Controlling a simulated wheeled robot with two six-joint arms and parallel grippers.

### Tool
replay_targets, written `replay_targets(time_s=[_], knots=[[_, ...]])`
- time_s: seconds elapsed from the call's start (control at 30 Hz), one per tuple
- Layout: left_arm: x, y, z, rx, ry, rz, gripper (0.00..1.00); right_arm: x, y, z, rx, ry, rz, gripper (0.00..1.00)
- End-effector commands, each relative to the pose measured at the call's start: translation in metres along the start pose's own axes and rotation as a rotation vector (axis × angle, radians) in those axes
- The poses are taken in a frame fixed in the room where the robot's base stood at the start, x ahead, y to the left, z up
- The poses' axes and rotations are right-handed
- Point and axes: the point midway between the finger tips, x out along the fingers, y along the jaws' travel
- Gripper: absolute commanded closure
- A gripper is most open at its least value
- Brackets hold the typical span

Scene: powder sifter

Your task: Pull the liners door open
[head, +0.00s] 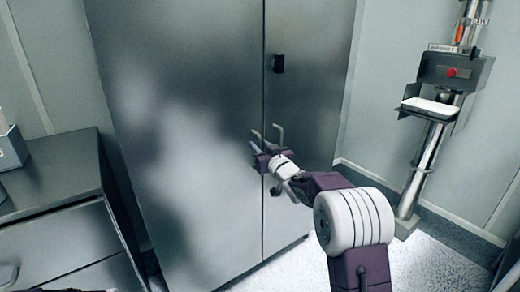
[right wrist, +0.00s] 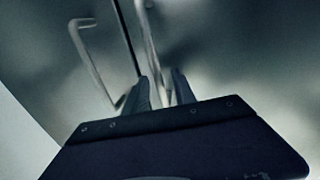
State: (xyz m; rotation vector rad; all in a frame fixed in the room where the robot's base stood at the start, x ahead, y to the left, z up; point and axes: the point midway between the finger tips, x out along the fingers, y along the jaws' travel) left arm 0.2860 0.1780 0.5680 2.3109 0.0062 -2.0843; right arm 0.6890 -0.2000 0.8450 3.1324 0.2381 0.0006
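A tall brushed-metal cabinet has a left door (head: 190,140) and a right door (head: 305,110) meeting at a vertical seam; both look closed. No label tells which is the liners door. The left door handle (head: 255,136) and right door handle (head: 280,132) are bent bars beside the seam. My left gripper is not in view.
A black latch (head: 278,63) sits higher on the right door. A dark drawer counter (head: 55,180) with a bin (head: 10,147) stands at the left. A sifter on a metal column (head: 425,160) stands at the right. Light floor (head: 430,262) is open in front.

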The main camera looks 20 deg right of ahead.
Motion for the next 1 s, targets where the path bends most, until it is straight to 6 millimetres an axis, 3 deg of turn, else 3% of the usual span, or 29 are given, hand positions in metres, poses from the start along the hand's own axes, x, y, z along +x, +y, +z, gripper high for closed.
replay_targets(time_s=[0.27, 0.37, 0.4, 1.0], knots=[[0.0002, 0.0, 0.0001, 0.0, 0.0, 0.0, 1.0, 0.0022, -0.0003, 0.0001, 0.0, -0.001, 0.0, 0.68], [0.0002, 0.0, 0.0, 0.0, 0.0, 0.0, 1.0, 0.0021, -0.0002, 0.0001, 0.0, -0.001, 0.0, 0.96], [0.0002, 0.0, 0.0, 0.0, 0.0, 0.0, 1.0, 0.0021, -0.0003, 0.0001, 0.0, -0.001, 0.0, 1.0], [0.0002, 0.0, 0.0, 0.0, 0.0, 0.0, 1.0, 0.0019, -0.0003, 0.0002, 0.0, -0.001, 0.0, 1.0]])
